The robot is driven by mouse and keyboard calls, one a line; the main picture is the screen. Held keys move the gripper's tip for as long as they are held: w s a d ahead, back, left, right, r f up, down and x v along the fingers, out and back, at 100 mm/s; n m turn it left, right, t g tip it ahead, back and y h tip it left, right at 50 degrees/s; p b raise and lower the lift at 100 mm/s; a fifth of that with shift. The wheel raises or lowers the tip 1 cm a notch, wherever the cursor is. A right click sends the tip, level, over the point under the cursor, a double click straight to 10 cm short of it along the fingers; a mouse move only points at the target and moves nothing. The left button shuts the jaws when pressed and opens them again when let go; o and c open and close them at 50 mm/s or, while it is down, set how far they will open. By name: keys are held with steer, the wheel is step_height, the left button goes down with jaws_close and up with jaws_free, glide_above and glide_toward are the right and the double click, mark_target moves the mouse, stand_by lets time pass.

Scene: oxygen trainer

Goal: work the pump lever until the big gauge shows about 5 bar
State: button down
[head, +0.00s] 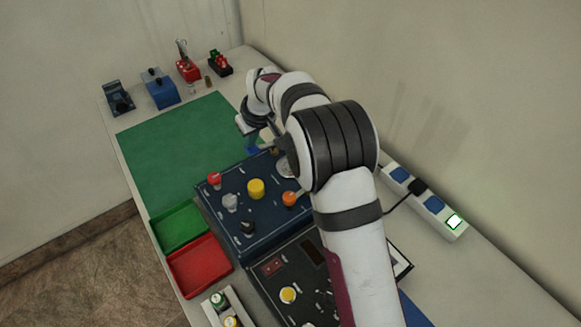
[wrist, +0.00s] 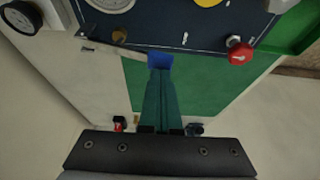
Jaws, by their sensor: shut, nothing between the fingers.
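The pump lever (wrist: 118,47) shows in the wrist view as a pale bar running from the panel's edge to a blue end (wrist: 160,61). My gripper (wrist: 159,74) is shut and empty, its teal fingers together. Their tips overlap the lever's blue end in the picture; I cannot tell whether they touch. A white-faced gauge (wrist: 18,17) is at the upper left of the wrist view, and a part of another round dial (wrist: 110,3) is cut off at the top. Needle readings are too small to tell.
The dark blue panel (head: 230,218) carries a red knob (head: 214,179), a yellow knob (head: 256,188) and an orange knob (head: 290,198). A green mat (head: 170,150) lies beyond it. A green tray (head: 180,228) and a red tray (head: 200,268) stand left. A power strip (head: 428,203) lies right.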

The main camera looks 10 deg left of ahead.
mark_target(253, 148)
steer(key=shift+f, duration=0.15)
stand_by(1.6)
stand_by(0.4)
stand_by(1.5)
stand_by(0.4)
steer(key=shift+f, duration=1.8)
steer(key=shift+r, duration=1.9)
